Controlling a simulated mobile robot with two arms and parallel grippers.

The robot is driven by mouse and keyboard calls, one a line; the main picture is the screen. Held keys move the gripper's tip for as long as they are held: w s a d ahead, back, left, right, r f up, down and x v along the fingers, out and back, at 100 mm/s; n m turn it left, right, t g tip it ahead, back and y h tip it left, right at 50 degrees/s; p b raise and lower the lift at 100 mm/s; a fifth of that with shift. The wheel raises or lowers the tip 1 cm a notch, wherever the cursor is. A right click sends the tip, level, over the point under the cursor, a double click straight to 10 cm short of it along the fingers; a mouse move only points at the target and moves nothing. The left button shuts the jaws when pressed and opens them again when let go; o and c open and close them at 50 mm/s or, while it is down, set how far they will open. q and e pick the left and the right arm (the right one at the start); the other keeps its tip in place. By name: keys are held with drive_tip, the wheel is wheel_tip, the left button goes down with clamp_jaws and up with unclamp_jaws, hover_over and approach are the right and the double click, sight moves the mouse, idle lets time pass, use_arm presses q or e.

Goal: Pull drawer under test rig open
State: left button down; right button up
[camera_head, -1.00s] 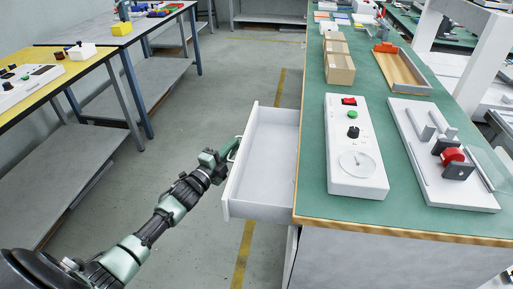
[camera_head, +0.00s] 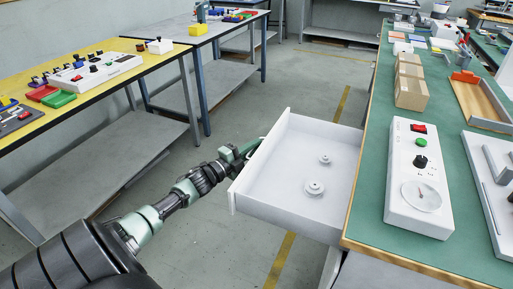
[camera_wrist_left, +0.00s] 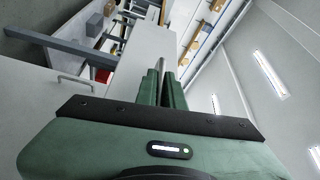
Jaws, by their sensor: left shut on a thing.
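The white drawer (camera_head: 275,178) stands well out from under the green-topped bench, on its left side. My left gripper (camera_head: 245,150) is at the outer front of the drawer, shut on its handle. The handle is mostly hidden by the fingers in the head view. In the left wrist view the fingers (camera_wrist_left: 168,88) are close together against a pale panel. A white box with red switch, green button, black knob and dial (camera_head: 418,180) sits on the bench above the drawer. My right gripper is in neither view.
Two small white stepped discs (camera_head: 314,187) (camera_head: 325,159) lie inside the drawer. A yellow-topped table (camera_head: 95,92) with devices stands at the left. Open grey floor (camera_head: 300,80) lies between the tables. Cardboard boxes (camera_head: 410,92) stand on the green bench.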

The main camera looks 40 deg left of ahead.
use_arm(q)
drive_tip(key=shift+f, duration=0.1)
drive_tip(key=c, duration=1.5)
unclamp_jaws()
